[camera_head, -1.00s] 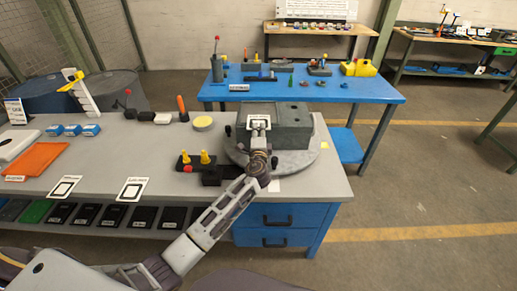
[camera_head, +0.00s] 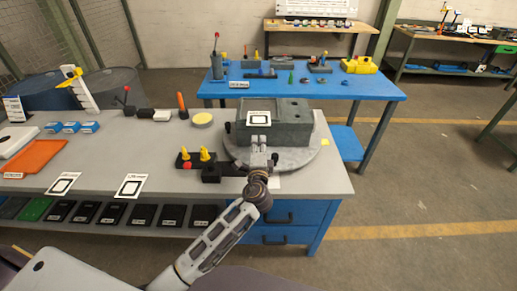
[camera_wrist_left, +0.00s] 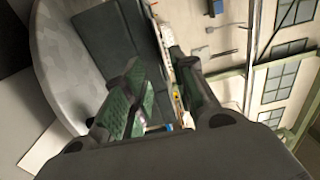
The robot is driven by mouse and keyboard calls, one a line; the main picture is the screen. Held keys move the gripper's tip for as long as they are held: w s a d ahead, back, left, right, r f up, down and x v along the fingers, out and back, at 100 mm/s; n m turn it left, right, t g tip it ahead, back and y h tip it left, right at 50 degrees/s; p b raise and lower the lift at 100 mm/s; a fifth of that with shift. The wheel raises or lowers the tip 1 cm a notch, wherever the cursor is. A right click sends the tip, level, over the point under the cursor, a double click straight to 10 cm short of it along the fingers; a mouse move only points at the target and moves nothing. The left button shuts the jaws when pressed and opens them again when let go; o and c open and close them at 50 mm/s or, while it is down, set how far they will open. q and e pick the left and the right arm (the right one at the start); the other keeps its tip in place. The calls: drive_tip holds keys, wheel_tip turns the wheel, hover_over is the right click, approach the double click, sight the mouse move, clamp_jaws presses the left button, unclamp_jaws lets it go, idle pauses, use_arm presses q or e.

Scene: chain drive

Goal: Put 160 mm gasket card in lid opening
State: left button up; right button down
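A white gasket card (camera_head: 259,117) with a black square outline is at the left part of the grey box (camera_head: 293,125), facing the head camera. I cannot tell whether it sits inside an opening or lies on the surface. The box stands on a round grey turntable (camera_head: 305,160). My left gripper (camera_head: 258,147) is just in front of the card and apart from it. In the left wrist view its fingers (camera_wrist_left: 165,102) are spread with nothing visibly held between them. Two similar cards lie at the bench front, one at left (camera_head: 63,184) and one at right (camera_head: 131,185). My right gripper is not in view.
A dark fixture with yellow pegs (camera_head: 204,156) and a red knob stands left of the turntable. A yellow round tin (camera_head: 202,119) is behind it. An orange sheet (camera_head: 36,157) and small blue boxes (camera_head: 72,127) lie at left. A blue table (camera_head: 345,90) stands behind.

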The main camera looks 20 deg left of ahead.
use_arm(q)
drive_tip(key=shift+s+d, duration=0.2)
drive_tip(key=shift+s, duration=0.4)
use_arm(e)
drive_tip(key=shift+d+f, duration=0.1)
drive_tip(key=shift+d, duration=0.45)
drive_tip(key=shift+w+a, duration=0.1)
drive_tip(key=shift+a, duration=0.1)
